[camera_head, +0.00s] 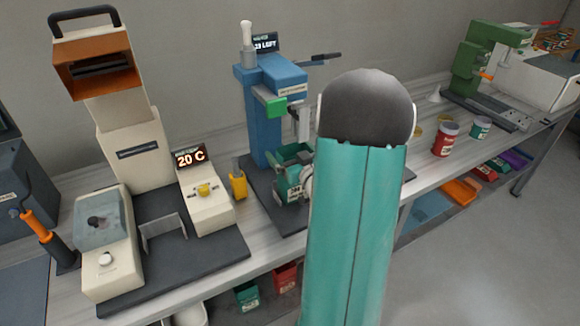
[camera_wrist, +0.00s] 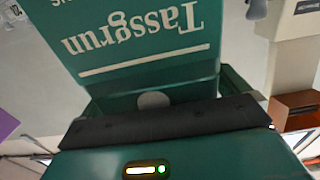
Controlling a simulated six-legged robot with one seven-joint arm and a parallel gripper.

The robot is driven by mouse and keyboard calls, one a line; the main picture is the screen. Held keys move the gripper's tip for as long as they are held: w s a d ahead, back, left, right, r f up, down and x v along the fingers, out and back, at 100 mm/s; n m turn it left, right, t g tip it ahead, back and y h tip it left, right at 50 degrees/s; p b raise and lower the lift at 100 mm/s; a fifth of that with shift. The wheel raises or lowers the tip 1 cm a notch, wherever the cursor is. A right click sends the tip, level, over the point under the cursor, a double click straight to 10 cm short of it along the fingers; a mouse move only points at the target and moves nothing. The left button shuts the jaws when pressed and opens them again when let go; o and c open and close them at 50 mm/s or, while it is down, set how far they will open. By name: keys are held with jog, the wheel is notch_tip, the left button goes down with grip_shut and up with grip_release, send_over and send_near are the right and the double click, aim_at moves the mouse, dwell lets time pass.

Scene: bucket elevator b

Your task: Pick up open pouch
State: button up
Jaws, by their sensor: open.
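I cannot make out an open pouch in either view. My teal arm fills the middle of the head view and hides part of the bench behind it; my gripper's fingertips do not show there. In the wrist view, my gripper (camera_wrist: 160,103) shows at the bottom as a teal body with a dark bar and a lit strip. Green parts stand apart on both sides beyond the bar, and nothing is seen between them as held. A teal panel lettered "Tassgrun" upside down is close in front.
A cream machine (camera_head: 128,150) with a "20 C" display (camera_head: 191,157) stands on the bench at left. A blue press (camera_head: 262,125) stands at the middle. A red-labelled jar (camera_head: 445,139) and a green machine (camera_head: 478,62) are at right. Coloured bins (camera_head: 461,190) sit below; open floor lies at lower right.

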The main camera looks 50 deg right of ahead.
jog(key=shift+s+r, duration=0.1)
jog(key=shift+w, duration=0.2)
jog(key=shift+s, duration=0.15)
jog(key=c, duration=0.4)
jog(key=shift+c, duration=1.4)
jog(key=shift+r, duration=0.15)
